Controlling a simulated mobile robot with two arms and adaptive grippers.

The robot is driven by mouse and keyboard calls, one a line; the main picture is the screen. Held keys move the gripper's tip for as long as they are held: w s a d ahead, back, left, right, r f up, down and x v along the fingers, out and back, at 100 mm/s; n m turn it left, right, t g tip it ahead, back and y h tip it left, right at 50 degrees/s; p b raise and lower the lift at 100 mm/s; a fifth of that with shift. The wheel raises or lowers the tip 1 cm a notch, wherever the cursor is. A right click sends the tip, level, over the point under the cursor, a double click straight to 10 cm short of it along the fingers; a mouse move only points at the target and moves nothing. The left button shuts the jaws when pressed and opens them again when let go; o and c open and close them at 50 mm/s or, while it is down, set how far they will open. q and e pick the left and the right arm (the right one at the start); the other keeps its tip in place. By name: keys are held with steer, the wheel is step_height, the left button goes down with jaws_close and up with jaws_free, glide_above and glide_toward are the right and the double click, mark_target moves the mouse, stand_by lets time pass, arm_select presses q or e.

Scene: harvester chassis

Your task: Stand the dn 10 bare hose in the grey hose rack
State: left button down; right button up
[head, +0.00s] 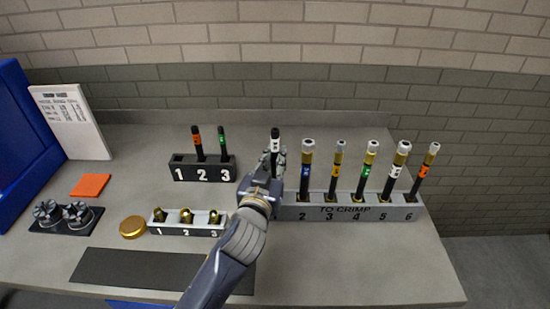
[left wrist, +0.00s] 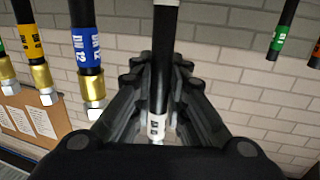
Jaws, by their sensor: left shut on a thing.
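My left gripper (head: 276,163) is shut on a black bare hose (head: 275,135) with a white label, at the left end of the light grey rack marked TO CRIMP (head: 345,212). The left wrist view shows the hose (left wrist: 161,70) between the fingers (left wrist: 158,95). The hose looks about upright; the label print is too small to read. Its lower end, and slot 1 of that rack, are hidden by my gripper. The dark grey rack (head: 203,175) marked 1 2 3 holds bare hoses with orange and green labels in slots 2 and 3; slot 1 looks empty. My right gripper is out of view.
Several hoses with metal ends stand in slots 2 to 6; the nearest has a blue label (head: 305,180). A small three-place holder (head: 187,231), a gold disc (head: 133,227) and a dark mat (head: 120,268) lie left. The bench is clear at front right.

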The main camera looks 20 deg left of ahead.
mark_target(274, 171)
arm_select(q)
steer(key=shift+f+b, duration=0.35)
steer(key=shift+f, duration=0.2)
steer(key=shift+f+b, duration=0.8)
steer(key=shift+f, duration=0.2)
steer(key=shift+f+b, duration=0.95)
steer(key=shift+f, duration=0.2)
steer(key=shift+f+b, duration=0.35)
steer(key=shift+f, duration=0.15)
steer(key=c, duration=1.5)
jaws_free()
